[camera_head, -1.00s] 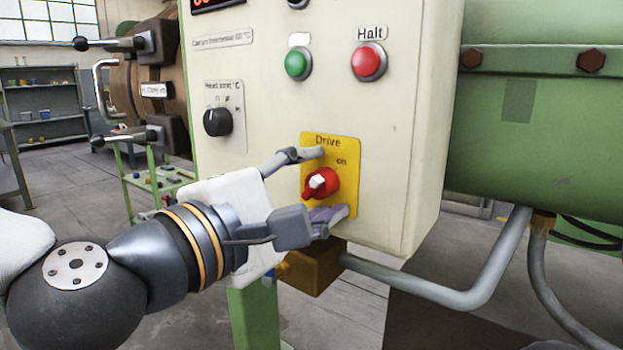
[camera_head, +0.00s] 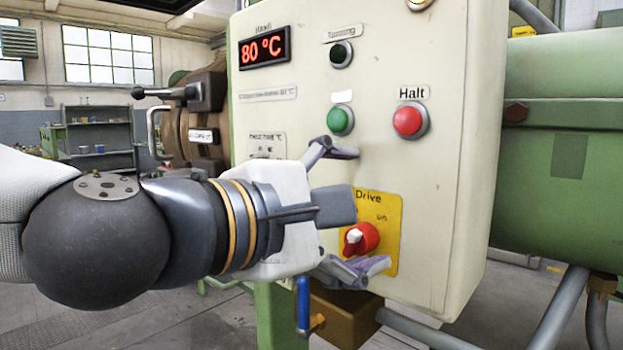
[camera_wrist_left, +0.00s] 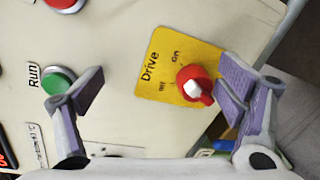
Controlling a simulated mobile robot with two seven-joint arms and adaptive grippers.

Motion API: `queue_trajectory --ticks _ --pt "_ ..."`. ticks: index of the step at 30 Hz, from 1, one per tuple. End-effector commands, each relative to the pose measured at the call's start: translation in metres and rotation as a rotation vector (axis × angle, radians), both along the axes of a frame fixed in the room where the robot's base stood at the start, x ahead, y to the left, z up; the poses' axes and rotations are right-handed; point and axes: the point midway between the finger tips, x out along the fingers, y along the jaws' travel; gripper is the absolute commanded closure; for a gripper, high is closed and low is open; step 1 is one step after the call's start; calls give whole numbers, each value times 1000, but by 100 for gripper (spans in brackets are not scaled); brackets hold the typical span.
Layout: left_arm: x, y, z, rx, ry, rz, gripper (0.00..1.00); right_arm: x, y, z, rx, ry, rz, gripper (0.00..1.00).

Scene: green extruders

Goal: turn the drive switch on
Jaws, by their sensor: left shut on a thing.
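The red drive switch (camera_head: 360,238) has a white mark and sits on a yellow plate (camera_head: 386,250) low on the cream control box. Its red grip slants down-left in the head view. In the left wrist view, the switch (camera_wrist_left: 194,86) is right of centre. My left gripper (camera_head: 345,208) is in front of the panel, its purple fingers wide apart. One finger is near the green Run button; the other is close beside the switch's lower side. I cannot tell whether it touches. Nothing shows clamped between both fingers. My right gripper is not in view.
The control box (camera_head: 470,130) also carries a green Run button (camera_head: 340,121), a red Halt button (camera_head: 408,121) and an 80 °C display (camera_head: 264,48). A blue-handled valve (camera_head: 303,305) is below my gripper. A green machine body (camera_head: 550,150) stands at the right.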

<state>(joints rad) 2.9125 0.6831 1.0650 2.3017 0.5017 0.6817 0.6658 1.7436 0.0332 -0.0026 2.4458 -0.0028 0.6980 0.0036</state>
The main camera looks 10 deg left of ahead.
Motion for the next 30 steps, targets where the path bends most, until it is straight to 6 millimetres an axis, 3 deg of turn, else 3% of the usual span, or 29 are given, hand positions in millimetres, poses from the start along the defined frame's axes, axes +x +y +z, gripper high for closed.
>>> queue_trajectory --ticks 1,7,14,18,30 --pt "-3 8 28 -19 -57 20 34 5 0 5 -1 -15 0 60" --pt "-17 18 26 -17 -56 20 52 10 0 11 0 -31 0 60" --pt "-34 29 18 -13 -40 15 52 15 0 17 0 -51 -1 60" --pt "-35 33 6 -21 -19 19 52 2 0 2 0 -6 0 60" --pt "-56 47 5 -16 -19 15 52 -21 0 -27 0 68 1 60"
